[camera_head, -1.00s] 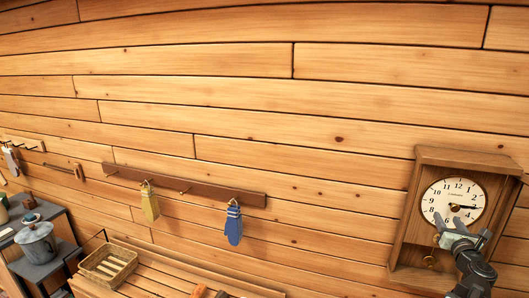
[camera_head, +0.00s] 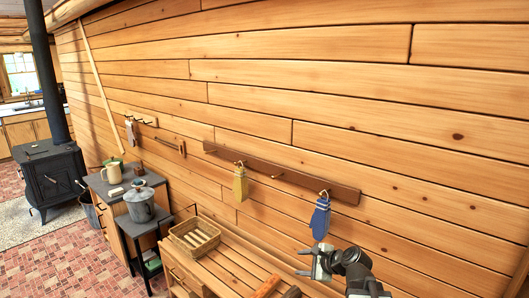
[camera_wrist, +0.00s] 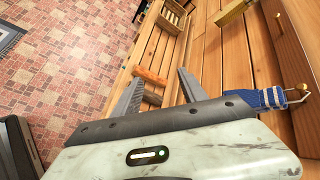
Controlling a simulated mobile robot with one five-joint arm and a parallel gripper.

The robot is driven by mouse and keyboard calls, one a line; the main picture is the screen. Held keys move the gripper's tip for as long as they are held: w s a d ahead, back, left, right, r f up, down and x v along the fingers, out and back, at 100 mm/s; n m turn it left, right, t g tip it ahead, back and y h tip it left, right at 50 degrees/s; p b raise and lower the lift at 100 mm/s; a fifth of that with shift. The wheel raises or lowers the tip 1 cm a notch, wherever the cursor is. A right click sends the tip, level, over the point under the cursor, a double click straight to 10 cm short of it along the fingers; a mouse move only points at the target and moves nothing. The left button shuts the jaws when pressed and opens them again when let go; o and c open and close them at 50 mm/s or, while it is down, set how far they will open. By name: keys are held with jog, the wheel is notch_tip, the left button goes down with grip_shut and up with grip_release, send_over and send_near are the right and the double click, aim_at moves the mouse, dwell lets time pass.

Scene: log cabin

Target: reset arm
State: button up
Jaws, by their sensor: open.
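My gripper (camera_head: 306,262) is at the lower right of the head view, over the right part of the slatted wooden bench (camera_head: 232,262). Its jaws are open and nothing shows between them. In the wrist view my gripper (camera_wrist: 160,80) has its two fingers spread, pointing past the bench edge toward an orange-brown wooden piece (camera_wrist: 149,76) on the bench. A blue mitt (camera_head: 320,218) hangs from the wall rack just above my gripper in the head view. It also shows at the right of the wrist view (camera_wrist: 262,98).
A slatted basket (camera_head: 194,236) sits on the bench. A grey pot (camera_head: 140,204) stands on a small stand to the left. A black stove (camera_head: 50,178) is farther left. The brick floor in front is open.

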jog(key=s+a+f+n+g+h+b, duration=0.1)
jog(key=s+a+f+n+g+h, duration=0.1)
jog(key=s+a+f+n+g, duration=0.35)
jog(key=s+d+f+n+g+h, duration=0.3)
jog(key=s+d+f+n+h, duration=0.1)
jog(key=s+d+n, duration=0.4)
jog(key=s+f+n, duration=0.1)
jog(key=s+n, duration=0.1)
jog(key=n, duration=0.2)
jog(key=shift+d+f, duration=0.2)
jog(key=shift+f, duration=0.05)
jog(key=shift+c, duration=0.3)
